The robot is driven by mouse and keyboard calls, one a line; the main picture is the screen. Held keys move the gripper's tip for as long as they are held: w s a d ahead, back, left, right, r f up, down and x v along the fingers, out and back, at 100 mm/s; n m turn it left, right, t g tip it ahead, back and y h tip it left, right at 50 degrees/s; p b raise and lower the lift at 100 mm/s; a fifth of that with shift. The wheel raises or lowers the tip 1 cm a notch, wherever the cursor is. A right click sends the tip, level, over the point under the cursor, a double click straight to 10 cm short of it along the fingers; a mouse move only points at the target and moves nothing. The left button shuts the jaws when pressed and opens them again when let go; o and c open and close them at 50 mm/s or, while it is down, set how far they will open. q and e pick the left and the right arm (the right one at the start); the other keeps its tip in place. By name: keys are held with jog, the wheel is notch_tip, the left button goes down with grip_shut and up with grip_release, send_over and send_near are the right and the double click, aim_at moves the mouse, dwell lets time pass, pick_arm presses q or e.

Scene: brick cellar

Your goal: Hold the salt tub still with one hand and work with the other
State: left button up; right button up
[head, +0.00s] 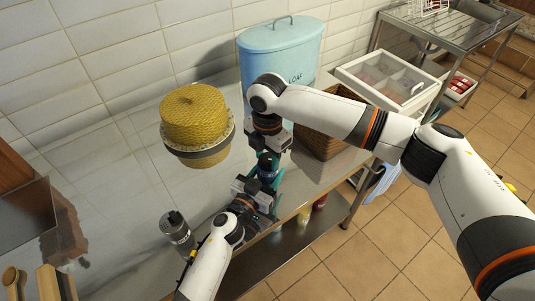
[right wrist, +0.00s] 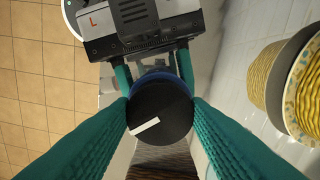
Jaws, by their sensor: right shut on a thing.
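The salt tub (head: 267,172) is small and blue, and stands near the counter's front edge between my two grippers. In the right wrist view its dark round lid (right wrist: 160,112), with a white mark, faces the camera, and the blue body (right wrist: 155,76) shows behind it. My left gripper (head: 267,188), its teal fingers also in the right wrist view (right wrist: 155,72), is closed around the body from both sides. My right gripper (head: 267,155) reaches down from above; its teal fingers (right wrist: 160,118) are shut on the lid's two sides. Most of the tub is hidden in the head view.
A yellow woven basket (head: 193,115) in a grey band stands left of the grippers. A blue loaf bin (head: 282,55) and a wicker basket (head: 318,143) stand behind. A grey cylinder (head: 175,228) is beside my left arm. The counter (head: 110,180) has free room at left.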

aim_at(268, 159)
jog(key=shift+m, duration=0.3)
jog(key=m, duration=0.3)
jog(key=shift+m, duration=0.3)
jog(key=m, duration=1)
jog(key=shift+w, duration=0.1)
jog(key=shift+m, duration=2.2)
jog(key=o, duration=1)
jog(key=shift+r, duration=0.1)
notch_tip(268, 159, up, 12)
